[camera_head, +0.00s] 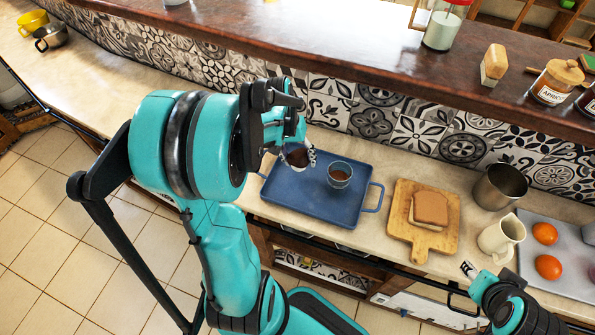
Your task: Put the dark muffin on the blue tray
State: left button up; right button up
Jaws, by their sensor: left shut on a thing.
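The dark muffin (297,157), brown-topped in a pale wrapper, is in my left gripper (299,152). The gripper is shut on it, and its fingers and arm hide part of it. In the picture the muffin lies over the back left part of the blue tray (291,202); I cannot tell whether it touches the tray. The blue tray has a handle at each side and lies on the counter. My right gripper (469,269) is low at the right, near the counter's front edge; its jaws are too small to read.
A glass of brown drink (339,175) stands on the tray, right of the muffin. To the right are a wooden board (429,241) with a sandwich-like stack, a cream jug (501,238), a metal cup (500,186) and orange fruit (548,267). A raised shelf (330,62) runs behind.

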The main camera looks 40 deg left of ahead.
aim_at(297, 169)
pick_arm(q)
jog(key=shift+s+a+f, duration=0.15)
jog(key=shift+s+f, duration=0.3)
jog(key=shift+s, duration=0.05)
jog(key=b+x, duration=0.1)
jog(key=x, duration=0.1)
jog(key=b+x, duration=0.1)
jog(key=shift+s+a+f, duration=0.1)
jog(key=shift+a+f, duration=0.2)
jog(key=shift+f, duration=0.2)
jog(key=shift+r, duration=0.1)
jog(key=o, duration=1.2)
jog(key=shift+c, duration=0.2)
